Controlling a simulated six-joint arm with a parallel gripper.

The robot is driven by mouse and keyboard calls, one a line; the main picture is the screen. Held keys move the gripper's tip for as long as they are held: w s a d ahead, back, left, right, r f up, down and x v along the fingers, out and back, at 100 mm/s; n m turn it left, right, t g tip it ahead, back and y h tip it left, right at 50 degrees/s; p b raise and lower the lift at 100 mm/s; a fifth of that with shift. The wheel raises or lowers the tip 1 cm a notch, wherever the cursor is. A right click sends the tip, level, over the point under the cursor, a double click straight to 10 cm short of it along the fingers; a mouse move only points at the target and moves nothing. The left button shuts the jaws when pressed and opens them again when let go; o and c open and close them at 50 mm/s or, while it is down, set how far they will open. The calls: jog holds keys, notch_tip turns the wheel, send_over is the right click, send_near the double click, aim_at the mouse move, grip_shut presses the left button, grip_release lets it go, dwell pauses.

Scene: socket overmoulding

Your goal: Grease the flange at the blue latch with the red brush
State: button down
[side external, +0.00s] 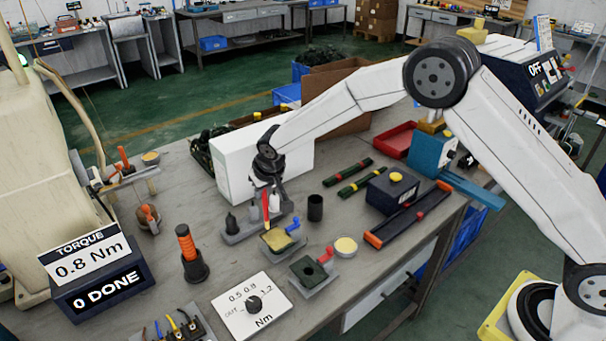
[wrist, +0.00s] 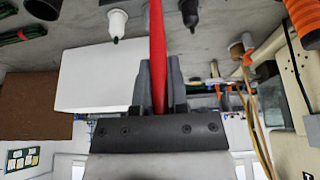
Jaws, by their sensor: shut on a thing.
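My gripper (side external: 268,184) points down over the tool rack (side external: 237,236). It is shut on the red brush (side external: 266,205), which hangs upright below the fingers. In the wrist view, the red handle (wrist: 157,45) runs between the two grey fingers (wrist: 158,72). The brush's lower end is at the rack; I cannot tell whether it sits in the rack or is clear of it. The blue latch (side external: 293,225) stands at the back right of a fixture with a yellowish flange (side external: 277,240), just in front of the rack. My gripper is above and behind that flange.
A red latch (side external: 325,254) stands by a second, dark-topped fixture (side external: 308,270). Dark and white tools stand in the rack beside the brush. A black cup (side external: 315,207) is to the right, a white box (side external: 230,165) behind. A dial plate (side external: 252,305) lies in front.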

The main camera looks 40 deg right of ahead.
jog(key=shift+w+r, duration=0.1)
jog(key=shift+w, duration=0.2)
jog(key=shift+f, duration=2)
dwell(0.5)
jog(key=shift+w, duration=0.45)
jog(key=shift+s, duration=0.15)
jog(key=shift+s, duration=0.75)
jog(key=shift+w, duration=0.1)
